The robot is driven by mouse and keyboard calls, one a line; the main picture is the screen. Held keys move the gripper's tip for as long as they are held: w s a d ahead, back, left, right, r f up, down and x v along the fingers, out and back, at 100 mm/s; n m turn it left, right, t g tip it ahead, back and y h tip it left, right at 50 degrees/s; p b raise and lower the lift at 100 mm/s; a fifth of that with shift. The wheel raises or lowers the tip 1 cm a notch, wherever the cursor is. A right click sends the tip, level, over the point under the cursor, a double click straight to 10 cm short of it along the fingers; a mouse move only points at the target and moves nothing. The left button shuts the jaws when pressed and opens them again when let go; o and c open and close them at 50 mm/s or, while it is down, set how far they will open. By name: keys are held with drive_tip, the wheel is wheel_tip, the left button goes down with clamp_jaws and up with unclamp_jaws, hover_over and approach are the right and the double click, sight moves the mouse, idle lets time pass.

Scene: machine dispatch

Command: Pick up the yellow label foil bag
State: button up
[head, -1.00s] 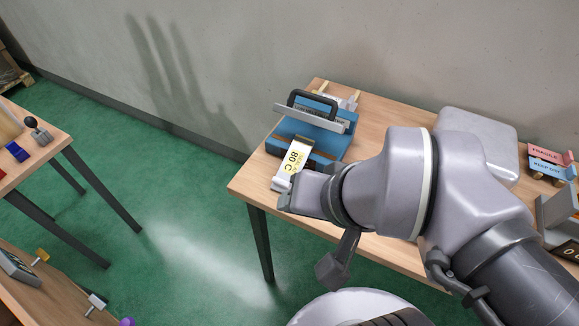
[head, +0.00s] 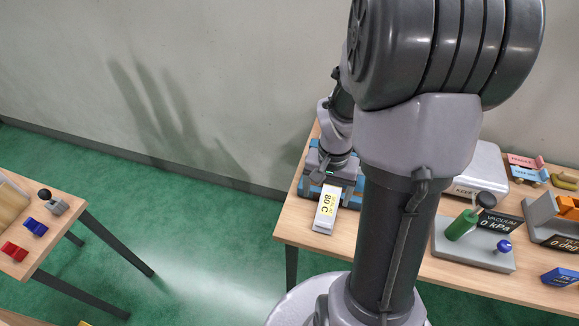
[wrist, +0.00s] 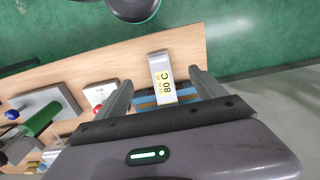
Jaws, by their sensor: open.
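A pale, flat piece with a yellow label marked "80 C" (head: 326,212) looks like the foil bag. It lies at the near left of the wooden table, at the front of a blue machine (head: 308,187). In the wrist view the labelled piece (wrist: 161,68) shows between and beyond the two fingers, with blue parts of the machine behind it. My gripper (wrist: 163,88) is open, with a finger on each side and clear space beside the piece. In the head view my gripper (head: 328,177) is over the machine, and my arm hides much of it.
A grey box (head: 482,168) stands behind my arm. A vacuum unit with a green cylinder (head: 462,224) is to the right, beside an orange-topped fixture (head: 568,207). Another table (head: 60,240) stands at left, with green floor between.

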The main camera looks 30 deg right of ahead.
sight(323, 224)
drive_tip(key=f+b, duration=0.1)
drive_tip(key=f, duration=0.4)
drive_tip(key=f+b, duration=0.2)
drive_tip(key=f, duration=0.4)
drive_tip(key=d+f+b, duration=0.1)
drive_tip(key=f, duration=0.5)
drive_tip(key=shift+f+b, duration=0.2)
drive_tip(key=shift+b, duration=0.2)
drive_tip(key=shift+r, duration=0.1)
drive_tip(key=c, duration=1.6)
